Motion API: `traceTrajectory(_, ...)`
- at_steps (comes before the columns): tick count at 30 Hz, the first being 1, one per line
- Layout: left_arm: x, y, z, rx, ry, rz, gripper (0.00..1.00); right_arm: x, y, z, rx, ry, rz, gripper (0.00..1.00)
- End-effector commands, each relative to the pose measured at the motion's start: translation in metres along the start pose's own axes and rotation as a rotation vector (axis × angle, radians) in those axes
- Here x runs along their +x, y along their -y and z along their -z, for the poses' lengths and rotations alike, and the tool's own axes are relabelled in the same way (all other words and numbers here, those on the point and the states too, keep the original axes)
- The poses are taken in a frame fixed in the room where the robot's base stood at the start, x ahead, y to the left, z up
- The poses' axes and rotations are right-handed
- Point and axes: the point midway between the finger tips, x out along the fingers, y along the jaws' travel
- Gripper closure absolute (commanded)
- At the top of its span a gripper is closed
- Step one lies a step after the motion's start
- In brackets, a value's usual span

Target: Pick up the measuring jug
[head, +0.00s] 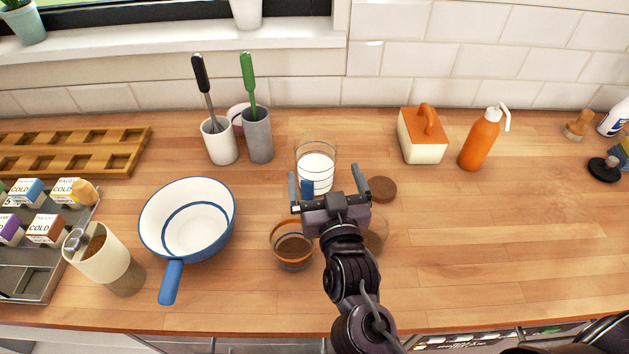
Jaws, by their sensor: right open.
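The measuring jug (316,158) looks to be the clear glass vessel with white contents near the middle of the counter. It stands upright, and a blue part, apparently its handle, faces me. My right gripper (327,184) is open, with its two fingers apart and pointing at the jug. The blue part shows between the fingers, close to the left one. I cannot tell whether either finger touches it. The gripper body hides the jug's lower front. My left gripper is not in view.
A glass bowl with dark contents (292,246) stands just left of my right wrist. A brown disc (382,189) lies right of the jug. A white and blue pan (190,217) is left, two utensil cups (258,135) behind. An orange-topped box (422,140) and orange bottle (480,140) stand right.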

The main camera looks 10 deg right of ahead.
Motion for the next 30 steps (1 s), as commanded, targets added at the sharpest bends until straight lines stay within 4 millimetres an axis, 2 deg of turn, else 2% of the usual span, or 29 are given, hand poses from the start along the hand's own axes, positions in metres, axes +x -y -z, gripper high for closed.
traceTrajectory(5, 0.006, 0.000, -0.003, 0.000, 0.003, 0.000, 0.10, 0.016, 0.001, 0.001, 0.001, -0.002, 0.001, 0.00)
traceTrajectory(13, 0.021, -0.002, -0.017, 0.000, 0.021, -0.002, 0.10, 0.056, 0.000, 0.001, 0.001, -0.002, 0.000, 0.00)
traceTrajectory(17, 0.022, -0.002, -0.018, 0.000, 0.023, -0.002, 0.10, 0.064, 0.001, 0.002, 0.000, -0.001, 0.001, 0.00)
traceTrajectory(23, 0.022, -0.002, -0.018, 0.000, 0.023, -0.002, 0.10, 0.064, 0.001, 0.002, 0.000, 0.001, 0.002, 0.00)
traceTrajectory(30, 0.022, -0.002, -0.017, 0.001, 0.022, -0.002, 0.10, 0.064, 0.001, 0.002, 0.000, 0.000, 0.002, 0.29)
